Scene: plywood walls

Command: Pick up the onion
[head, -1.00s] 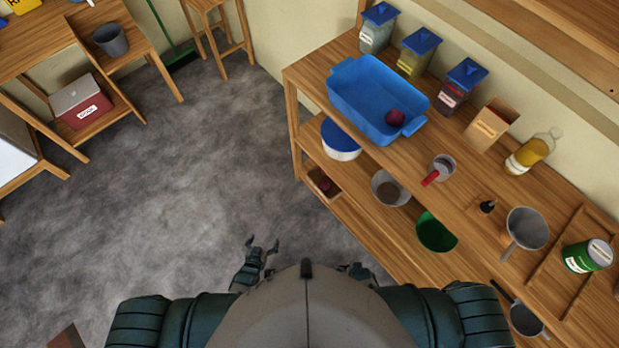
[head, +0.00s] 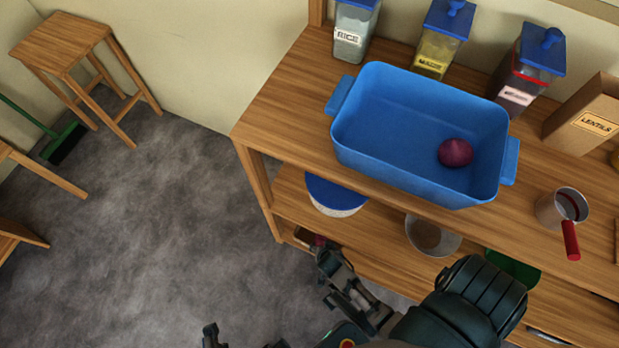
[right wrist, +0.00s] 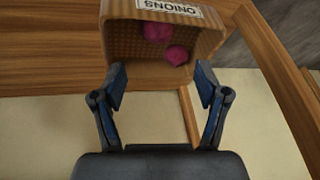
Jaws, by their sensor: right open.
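A dark red onion (head: 455,153) lies in the right part of a blue tub (head: 375,150) on the upper shelf. A box labelled ONIONS (right wrist: 205,42) shows in the right wrist view with two reddish onions (right wrist: 177,54) inside. In the head view this box (head: 301,237) is on the lower shelf, mostly hidden, with a bit of onion (head: 319,240) showing. My right gripper (right wrist: 160,84) is open and empty, with its fingertips just short of the box's edge; it also shows in the head view (head: 332,275). My left gripper (head: 212,336) is only partly visible at the bottom edge.
On the upper shelf stand jars (head: 353,28), a lentils box (head: 585,118) and a metal cup with a red handle (head: 562,208). The lower shelf holds a blue-lidded bowl (head: 336,195), a metal bowl (head: 432,236) and a green container (head: 512,266). Open floor lies left, near a stool (head: 70,50).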

